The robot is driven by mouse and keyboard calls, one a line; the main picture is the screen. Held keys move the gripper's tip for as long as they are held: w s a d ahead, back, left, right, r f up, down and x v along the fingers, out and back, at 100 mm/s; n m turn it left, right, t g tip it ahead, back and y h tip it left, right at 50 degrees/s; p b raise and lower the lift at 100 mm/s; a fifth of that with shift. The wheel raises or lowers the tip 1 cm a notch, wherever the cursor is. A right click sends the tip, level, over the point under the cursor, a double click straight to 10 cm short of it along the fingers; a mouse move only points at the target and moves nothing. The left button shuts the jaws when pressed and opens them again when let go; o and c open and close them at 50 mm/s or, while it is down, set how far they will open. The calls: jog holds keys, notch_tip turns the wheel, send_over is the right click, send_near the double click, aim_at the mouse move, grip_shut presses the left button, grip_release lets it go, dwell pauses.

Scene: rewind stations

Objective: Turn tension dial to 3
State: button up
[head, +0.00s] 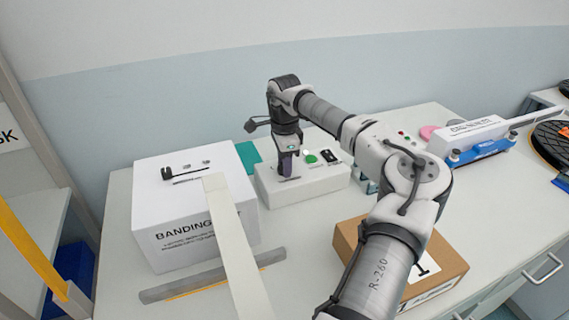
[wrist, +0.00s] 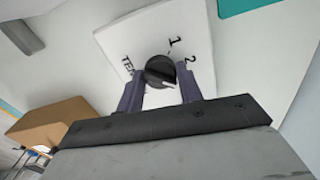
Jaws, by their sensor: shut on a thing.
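The tension dial (wrist: 160,71) is a dark round knob on a white panel (wrist: 118,38) in the wrist view. The digits 1 and 2 and part of a word starting "TE" are printed around it. A light pointer mark shows on the dial's lower right; which number it points to is unclear. My gripper (wrist: 160,92) has its two purple fingers on either side of the dial, shut on it. In the head view my gripper (head: 287,168) points down onto the white control box (head: 325,185), and hides the dial there.
A white banding box (head: 190,225) with a pale strip (head: 232,240) stands left of the control box. A cardboard box (head: 440,270) sits at front right. A green button (head: 310,158) and black switch (head: 331,156) lie right of my gripper.

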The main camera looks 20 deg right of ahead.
jog(key=shift+m, duration=0.5)
jog(key=shift+r, duration=0.1)
jog(key=o, duration=1)
notch_tip(320, 180, up, 14)
jog(key=shift+f+b, duration=0.1)
jog(key=shift+b, duration=0.95)
